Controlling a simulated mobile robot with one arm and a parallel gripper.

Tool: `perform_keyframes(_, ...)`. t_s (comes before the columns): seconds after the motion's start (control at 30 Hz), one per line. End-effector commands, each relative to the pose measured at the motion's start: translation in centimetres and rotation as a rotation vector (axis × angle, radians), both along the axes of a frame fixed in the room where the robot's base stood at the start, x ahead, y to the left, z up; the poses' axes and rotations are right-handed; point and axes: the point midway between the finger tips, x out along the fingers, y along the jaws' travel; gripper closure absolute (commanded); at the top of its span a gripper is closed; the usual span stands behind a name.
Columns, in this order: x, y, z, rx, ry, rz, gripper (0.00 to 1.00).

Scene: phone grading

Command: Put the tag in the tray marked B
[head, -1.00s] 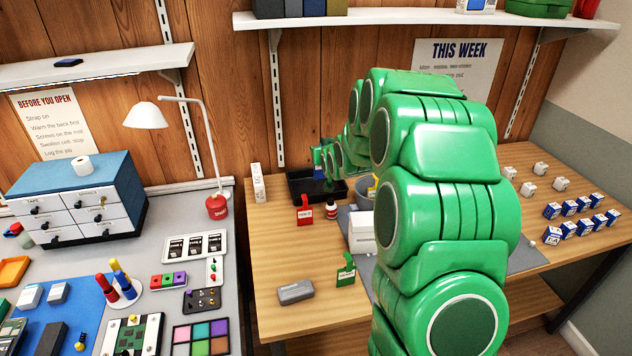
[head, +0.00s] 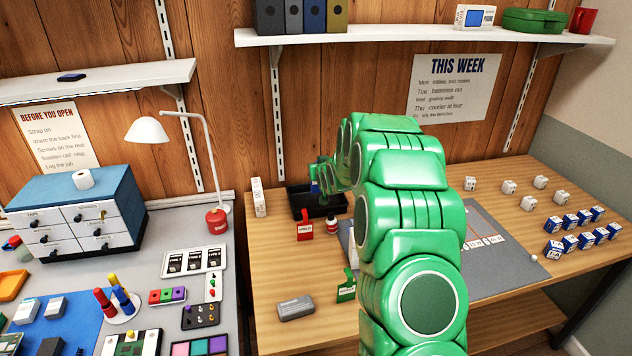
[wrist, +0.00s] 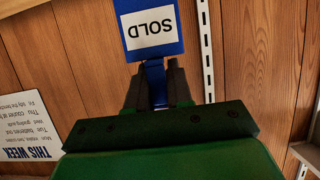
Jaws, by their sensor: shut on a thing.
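The tag is a blue piece with a white label reading SOLD (wrist: 150,28), upside down in the wrist view. My gripper (wrist: 157,88) is shut on its narrow blue strap, and the tag sticks out beyond the fingertips. In the head view my gripper (head: 325,177) is small and far off, at the back of the wooden table, above or near a black tray (head: 338,209). I cannot read any letter B on that tray, and my arm hides part of the table.
A red item (head: 305,222) and a small red-and-white bottle (head: 331,226) stand before the black tray. A green item (head: 346,287) and a grey case (head: 296,308) are nearer. Several blue-and-white boxes (head: 570,243) stand at right. A shelf (head: 400,36) hangs above.

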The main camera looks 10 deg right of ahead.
Motion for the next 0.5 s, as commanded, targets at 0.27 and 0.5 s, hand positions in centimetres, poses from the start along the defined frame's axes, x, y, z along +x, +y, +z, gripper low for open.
perform_keyframes(0.27,2.5,-0.2,-2.4,-0.001,0.0,0.001,1.0)
perform_keyframes(0.5,4.3,-0.4,-4.4,-0.001,-0.003,0.0,1.0)
